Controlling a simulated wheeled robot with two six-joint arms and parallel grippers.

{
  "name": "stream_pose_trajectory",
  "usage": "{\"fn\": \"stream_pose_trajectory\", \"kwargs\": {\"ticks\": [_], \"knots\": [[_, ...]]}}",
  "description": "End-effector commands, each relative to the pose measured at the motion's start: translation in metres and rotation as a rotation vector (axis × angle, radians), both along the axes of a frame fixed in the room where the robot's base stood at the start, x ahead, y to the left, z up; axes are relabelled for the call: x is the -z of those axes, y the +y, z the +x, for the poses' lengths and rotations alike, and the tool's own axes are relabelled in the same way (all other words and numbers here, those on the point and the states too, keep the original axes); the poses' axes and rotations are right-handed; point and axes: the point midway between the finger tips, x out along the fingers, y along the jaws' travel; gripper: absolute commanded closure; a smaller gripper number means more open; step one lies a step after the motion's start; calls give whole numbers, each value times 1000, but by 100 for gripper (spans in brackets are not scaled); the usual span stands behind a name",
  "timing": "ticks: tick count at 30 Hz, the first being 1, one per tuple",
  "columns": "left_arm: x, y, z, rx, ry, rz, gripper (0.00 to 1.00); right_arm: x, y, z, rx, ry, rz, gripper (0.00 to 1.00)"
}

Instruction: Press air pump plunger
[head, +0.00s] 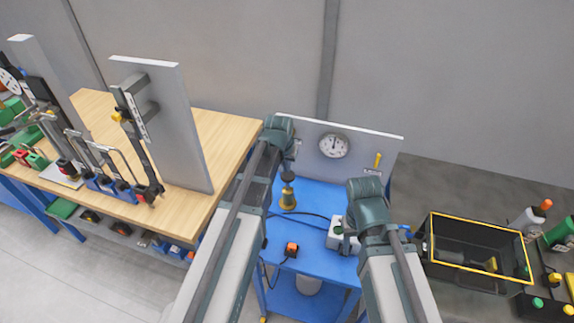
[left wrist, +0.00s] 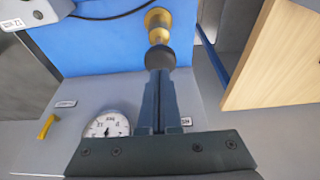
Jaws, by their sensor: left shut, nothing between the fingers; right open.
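The air pump is a small brass body (head: 288,199) with a dark round plunger knob (head: 288,177) on top, standing upright on the blue cart. In the left wrist view the brass body (left wrist: 158,24) and dark knob (left wrist: 159,58) lie straight beyond my fingertips. My left gripper (head: 290,165) is shut and empty, just above the knob; its closed fingers (left wrist: 159,75) overlap the knob's edge in the left wrist view. I cannot tell whether they touch it. My right gripper (head: 347,236) is open beside a white box (head: 336,232), partly hidden by its own wrist.
A panel (head: 300,128) with a round gauge (head: 333,146) and a yellow lever (head: 378,160) stands behind the pump. A wooden bench (head: 216,140) stands left, a black crate (head: 431,240) right.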

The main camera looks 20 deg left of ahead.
Motion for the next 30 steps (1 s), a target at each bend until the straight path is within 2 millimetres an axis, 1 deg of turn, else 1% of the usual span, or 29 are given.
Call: {"fn": "stream_pose_trajectory", "kwargs": {"ticks": [1,6,10,14,30], "knots": [[-16,0,-3,0,0,0,100,-16,0,0,2,0,1,50],[-41,1,-11,0,-1,0,100,-41,0,0,0,1,1,50],[-54,1,-15,0,-1,0,100,-54,0,0,-1,2,0,50],[-59,1,-17,0,-1,0,100,-59,0,0,-2,2,0,50],[-58,1,-17,0,-1,0,100,-58,0,0,-2,2,-1,50]]}}
